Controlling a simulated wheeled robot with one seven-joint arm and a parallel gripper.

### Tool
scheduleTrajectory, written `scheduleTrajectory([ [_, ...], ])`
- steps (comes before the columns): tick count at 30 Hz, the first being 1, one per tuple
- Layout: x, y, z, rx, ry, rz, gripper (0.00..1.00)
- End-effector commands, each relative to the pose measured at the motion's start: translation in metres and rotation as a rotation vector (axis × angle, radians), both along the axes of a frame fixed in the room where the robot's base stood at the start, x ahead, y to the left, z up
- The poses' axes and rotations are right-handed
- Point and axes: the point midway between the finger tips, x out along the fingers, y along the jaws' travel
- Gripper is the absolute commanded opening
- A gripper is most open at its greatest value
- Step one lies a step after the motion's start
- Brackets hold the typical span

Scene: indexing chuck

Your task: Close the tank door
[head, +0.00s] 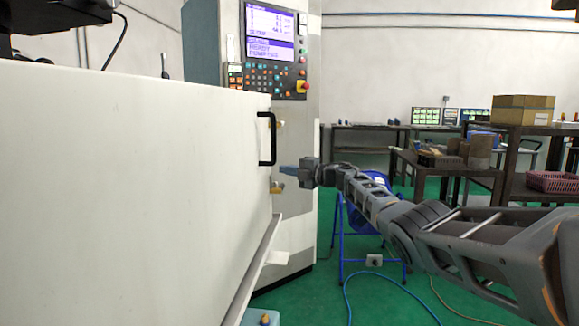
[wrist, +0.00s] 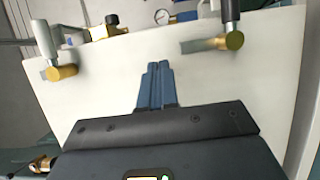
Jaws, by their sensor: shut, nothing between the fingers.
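A large white panel (head: 150,190) with a black bar handle (head: 267,138) fills the left of the head view. I cannot tell for sure whether it is the tank door. My gripper (head: 284,170) is beside the panel's right edge, just below and right of the handle, with its fingers pointing left. In the wrist view my gripper's blue fingers (wrist: 158,70) are together and empty, in front of a white surface (wrist: 105,85). Whether they touch it is unclear.
A machine control console (head: 272,48) stands behind the panel. A round gauge (wrist: 162,17) and brass fittings line the white surface's far edge. A blue stand (head: 343,235) is behind my arm. Dark tables with boxes (head: 522,110) stand at right.

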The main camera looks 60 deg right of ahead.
Motion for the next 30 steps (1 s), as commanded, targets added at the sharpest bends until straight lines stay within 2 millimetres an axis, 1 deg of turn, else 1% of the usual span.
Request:
scheduleTrajectory([
  [1, -0.008, -0.005, 0.000, 0.000, 0.000, -0.004, 0.00],
  [8, -0.038, -0.020, -0.001, 0.001, 0.000, -0.006, 0.00],
  [15, -0.073, -0.036, -0.001, 0.001, 0.001, -0.007, 0.00],
  [18, -0.083, -0.041, -0.002, 0.002, 0.001, -0.005, 0.00],
  [22, -0.091, -0.044, -0.002, 0.002, 0.001, -0.005, 0.00],
  [30, -0.093, -0.045, -0.002, 0.002, 0.001, -0.004, 0.00],
])
